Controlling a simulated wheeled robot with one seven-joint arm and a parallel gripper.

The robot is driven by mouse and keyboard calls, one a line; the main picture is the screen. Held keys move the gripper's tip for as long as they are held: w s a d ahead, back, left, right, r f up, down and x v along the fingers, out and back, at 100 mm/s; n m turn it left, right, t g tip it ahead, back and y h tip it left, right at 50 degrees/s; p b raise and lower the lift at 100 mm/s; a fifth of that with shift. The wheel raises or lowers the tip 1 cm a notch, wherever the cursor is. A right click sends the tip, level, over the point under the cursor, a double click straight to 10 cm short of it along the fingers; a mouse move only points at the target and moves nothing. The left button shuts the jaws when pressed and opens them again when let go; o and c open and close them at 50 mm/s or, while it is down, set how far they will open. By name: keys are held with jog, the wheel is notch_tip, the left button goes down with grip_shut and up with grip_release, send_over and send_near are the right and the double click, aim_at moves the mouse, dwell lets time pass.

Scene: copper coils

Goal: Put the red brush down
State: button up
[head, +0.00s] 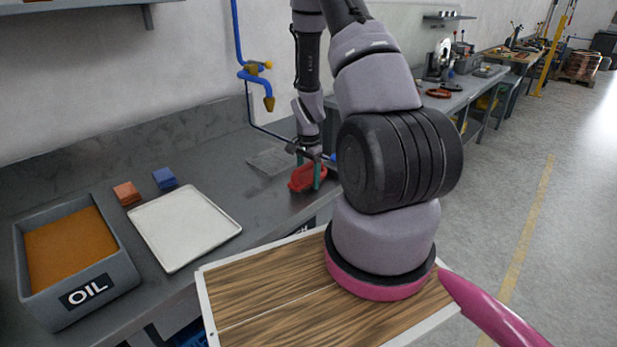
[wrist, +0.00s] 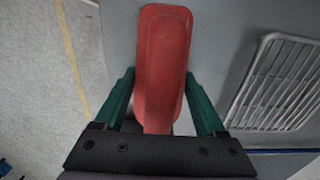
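The red brush (head: 302,178) is low over the far part of the grey bench, near the bench's right edge; I cannot tell whether it touches the top. My gripper (head: 318,172) has its green fingers on either side of the brush. In the wrist view the brush (wrist: 163,60) lies lengthwise between the fingers of my gripper (wrist: 161,80), with the fingertips against its sides. The gripper looks shut on it. The brush's underside is hidden.
The grey bench (head: 215,160) holds a metal grille (wrist: 275,85), a white tray (head: 184,226), an orange sponge (head: 127,193), a blue sponge (head: 165,178) and an OIL bin (head: 92,292). A blue pipe (head: 238,35) runs down the wall. Bench space between tray and grille is clear.

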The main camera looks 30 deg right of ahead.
jog(key=o, duration=0.3)
jog(key=shift+o, duration=0.2)
jog(key=shift+r, duration=0.1)
notch_tip(320, 180, up, 12)
jog(key=shift+r, duration=0.2)
jog(key=s+a+r+n+t+y, duration=0.1)
jog(key=s+a+r+n+t, duration=0.15)
jog(key=r, duration=0.75)
jog(key=s+a+r+n+t, duration=0.15)
jog(key=a+r, duration=0.25)
jog(key=r, duration=0.6)
jog(key=s+a+r+n+t+y, duration=0.1)
jog(key=s+a+r+n+t, duration=0.2)
jog(key=s+r, duration=0.9)
jog(key=s+a+n, duration=0.3)
jog(key=shift+s+a+r, duration=0.2)
jog(key=shift+s+r, duration=0.05)
